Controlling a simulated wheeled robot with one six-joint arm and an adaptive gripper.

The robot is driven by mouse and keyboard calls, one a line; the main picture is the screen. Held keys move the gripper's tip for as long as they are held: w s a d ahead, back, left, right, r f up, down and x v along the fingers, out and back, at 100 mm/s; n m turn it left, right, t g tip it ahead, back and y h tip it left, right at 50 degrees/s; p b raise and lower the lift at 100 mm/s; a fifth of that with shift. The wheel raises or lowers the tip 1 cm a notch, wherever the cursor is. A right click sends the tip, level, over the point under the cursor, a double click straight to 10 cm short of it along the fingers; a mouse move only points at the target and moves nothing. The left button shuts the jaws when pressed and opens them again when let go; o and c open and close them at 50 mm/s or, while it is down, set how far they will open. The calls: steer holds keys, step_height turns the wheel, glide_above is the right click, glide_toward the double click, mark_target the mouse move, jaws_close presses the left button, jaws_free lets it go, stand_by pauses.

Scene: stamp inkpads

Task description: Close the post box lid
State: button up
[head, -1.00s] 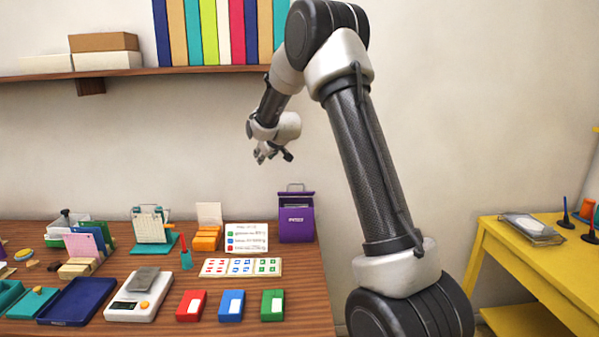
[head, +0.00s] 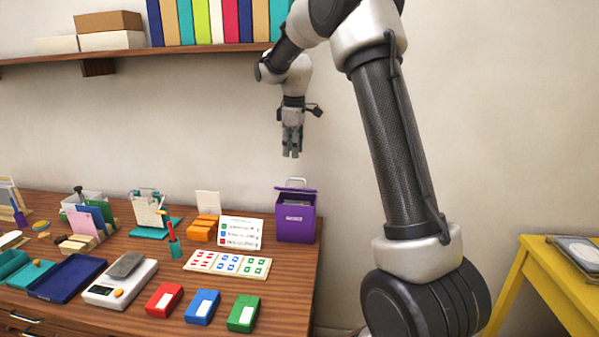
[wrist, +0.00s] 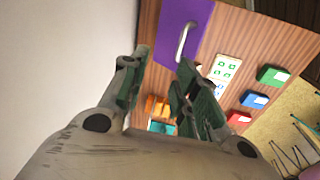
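The purple post box (head: 295,222) stands at the right rear of the wooden desk in the head view. Its purple lid (head: 312,189), with a grey handle, is raised along the top, and a dark opening with greyish contents shows below it. My gripper (head: 291,154) points down, well above the box and touching nothing. In the wrist view the purple lid (wrist: 172,24) and its handle show at the top, beyond my gripper (wrist: 163,68). The fingers are apart with nothing between them.
A wooden shelf (head: 200,72) with books and boxes is on the wall, left of my arm. A yellow table (head: 545,262) stands at right.

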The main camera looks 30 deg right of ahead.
steer(key=shift+n+g, duration=0.6)
steer(key=f, duration=0.2)
steer(key=s+f, duration=0.1)
steer(key=f, duration=0.2)
steer(key=s+f, duration=0.1)
steer(key=f, duration=0.2)
steer(key=shift+s+d, duration=0.1)
steer(key=shift+c, duration=0.4)
jaws_close()
